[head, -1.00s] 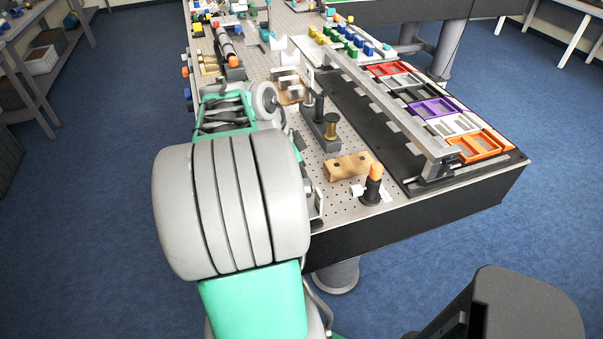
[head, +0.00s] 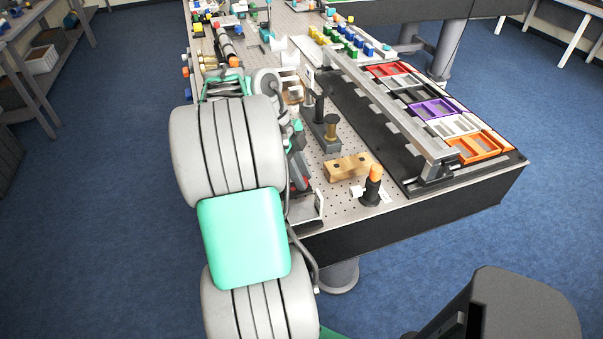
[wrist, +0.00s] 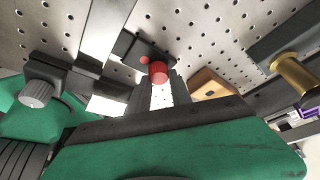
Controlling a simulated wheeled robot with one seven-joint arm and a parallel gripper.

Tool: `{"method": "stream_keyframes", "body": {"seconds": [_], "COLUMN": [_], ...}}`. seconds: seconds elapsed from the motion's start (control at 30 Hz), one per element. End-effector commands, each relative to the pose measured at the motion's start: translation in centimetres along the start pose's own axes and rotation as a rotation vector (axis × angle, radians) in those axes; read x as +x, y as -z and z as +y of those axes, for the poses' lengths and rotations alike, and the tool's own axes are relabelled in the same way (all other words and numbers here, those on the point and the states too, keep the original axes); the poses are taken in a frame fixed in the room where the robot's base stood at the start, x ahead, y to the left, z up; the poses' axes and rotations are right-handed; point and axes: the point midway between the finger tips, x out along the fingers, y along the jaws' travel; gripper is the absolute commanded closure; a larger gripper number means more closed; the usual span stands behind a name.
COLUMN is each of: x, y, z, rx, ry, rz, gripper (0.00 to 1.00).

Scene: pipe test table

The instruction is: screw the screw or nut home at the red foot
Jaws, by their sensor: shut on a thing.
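In the wrist view, a red round knob-like piece (wrist: 159,72) lies at the tips of my gripper (wrist: 160,84), which is shut on it. Its far side and any thread are hidden. Just beyond it is a dark foot (wrist: 148,45) with a small red spot, on the perforated plate. I cannot tell whether the red piece is seated in the foot. In the head view, my arm hides most of the gripper, and a small patch of red (head: 302,183) shows beside the arm near the table's front edge.
A wooden block (head: 348,166), an orange-topped black post (head: 373,186) and a brass-coloured knob on a dark stand (head: 331,127) stand to the right. The brass piece also shows in the wrist view (wrist: 295,73). A long rail and coloured trays (head: 481,147) lie farther right.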

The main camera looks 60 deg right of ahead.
Motion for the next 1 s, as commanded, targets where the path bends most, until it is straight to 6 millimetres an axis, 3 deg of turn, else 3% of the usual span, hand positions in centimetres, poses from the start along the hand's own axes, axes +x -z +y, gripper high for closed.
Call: {"method": "stream_keyframes", "body": {"seconds": [0.1,0.37,0.6,0.87,0.97,1.0], "x": [0.03,0.04,0.06,0.1,0.17,0.09], "y": [0.05,0.05,0.09,0.08,0.17,0.09], "z": [-0.03,0.0,-0.09,-0.07,-0.19,-0.12], "rx": [0.155,0.18,0.575,0.615,0.848,0.881], "ry": [-0.068,-0.077,-0.242,-0.259,-0.357,-0.369], "rz": [0.002,0.001,0.002,0.002,0.003,0.001], "gripper": [1.0,1.0,1.0,1.0,1.0,0.76]}}
